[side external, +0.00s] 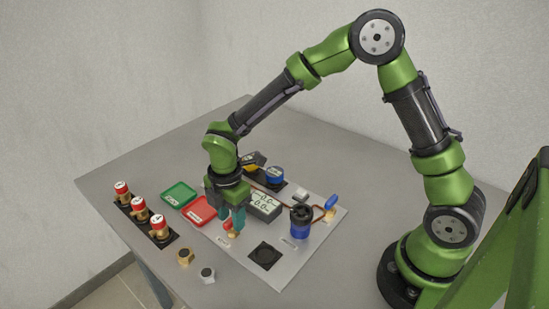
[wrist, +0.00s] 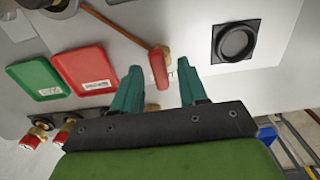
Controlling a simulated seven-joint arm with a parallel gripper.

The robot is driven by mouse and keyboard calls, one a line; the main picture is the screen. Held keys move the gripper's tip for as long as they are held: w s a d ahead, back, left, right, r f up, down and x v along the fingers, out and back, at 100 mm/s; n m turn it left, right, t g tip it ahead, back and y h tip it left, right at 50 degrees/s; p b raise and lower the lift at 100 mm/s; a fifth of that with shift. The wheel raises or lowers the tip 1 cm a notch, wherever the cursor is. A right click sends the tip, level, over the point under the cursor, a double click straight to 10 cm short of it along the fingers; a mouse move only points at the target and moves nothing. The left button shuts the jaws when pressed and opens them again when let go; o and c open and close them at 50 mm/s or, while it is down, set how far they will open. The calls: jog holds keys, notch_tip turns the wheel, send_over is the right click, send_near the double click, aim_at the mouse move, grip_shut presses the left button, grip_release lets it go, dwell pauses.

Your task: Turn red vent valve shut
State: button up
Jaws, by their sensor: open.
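The red vent valve handle (wrist: 158,69) is a small red lever on a brass body, at the end of a copper-coloured pipe in the wrist view. In the side view the red handle (side external: 228,225) shows just below my fingers, partly hidden by them. My gripper (wrist: 161,78) is open, with one teal finger on each side of the handle in the picture. I see a gap on both sides, and cannot tell whether the fingers reach fully down to its height. In the side view my gripper (side external: 233,222) points down over the panel's front left part.
A red tray (side external: 200,210) and green tray (side external: 180,194) lie left of my gripper. Beyond them stand red-topped brass fittings (side external: 140,209). A display (side external: 265,206), a blue canister (side external: 300,226) and a blue-handled valve (side external: 331,202) stand right. A black square socket (side external: 264,255) lies in front.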

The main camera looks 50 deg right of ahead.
jog(key=shift+c, duration=0.3)
grip_shut()
jog(key=shift+m, duration=0.3)
jog(key=m, duration=1.3)
jog(key=shift+m, duration=2.1)
